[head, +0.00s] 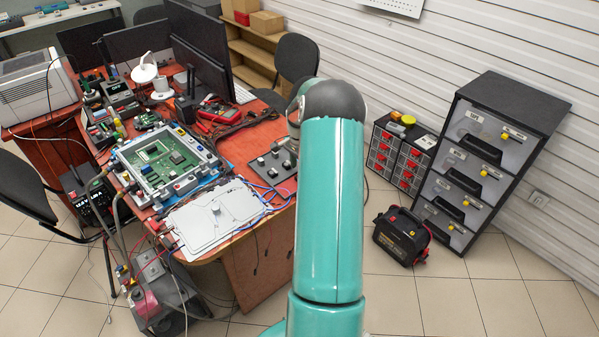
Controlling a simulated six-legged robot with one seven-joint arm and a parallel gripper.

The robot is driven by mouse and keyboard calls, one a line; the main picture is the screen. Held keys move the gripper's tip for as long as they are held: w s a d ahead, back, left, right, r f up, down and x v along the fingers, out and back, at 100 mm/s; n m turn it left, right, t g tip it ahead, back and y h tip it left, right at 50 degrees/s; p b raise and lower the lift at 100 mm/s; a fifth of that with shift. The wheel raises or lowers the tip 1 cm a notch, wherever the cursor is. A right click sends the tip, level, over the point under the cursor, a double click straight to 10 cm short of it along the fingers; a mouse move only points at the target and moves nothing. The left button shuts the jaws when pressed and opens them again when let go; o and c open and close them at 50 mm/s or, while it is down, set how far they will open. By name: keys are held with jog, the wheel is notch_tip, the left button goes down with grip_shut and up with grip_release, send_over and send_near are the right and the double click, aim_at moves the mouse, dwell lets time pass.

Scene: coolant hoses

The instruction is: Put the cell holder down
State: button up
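My teal arm reaches forward through the middle of the head view and ends over the right edge of the red-brown desk (243,144). A grey piece at its far end, likely part of my gripper (286,145), shows beside the dark elbow cap. Its fingertips are hidden or too small to make out, so I cannot tell whether it is open or holds anything. A dark plate with several pale knobs (271,174) lies on the desk just below it. I cannot clearly pick out the cell holder.
A drawer cabinet (480,165) and a black battery-like box (402,237) stand right, on open tiled floor.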

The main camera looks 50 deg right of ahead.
notch_tip(320, 180, up, 9)
jog(key=w+a+r+n+t+h, duration=0.1)
jog(key=a+r+n, duration=0.2)
jog(key=a+r, duration=0.45)
jog(key=a+r+n, duration=0.3)
jog(key=a+r, duration=0.1)
jog(key=a, duration=0.7)
jog(key=w+a+r+n+t+h, duration=0.1)
jog(key=a+r+n, duration=0.4)
jog(key=a, duration=0.4)
jog(key=s+a+r+n+t+y, duration=0.1)
jog(key=s+a+n, duration=0.3)
jog(key=s+a, duration=0.4)
jog(key=s+a+r+n+t+y, duration=0.1)
jog(key=s+a+n, duration=0.4)
jog(key=a, duration=0.8)
jog(key=s+r+t, duration=0.1)
jog(key=s, duration=0.2)
jog(key=shift+n+t, duration=0.3)
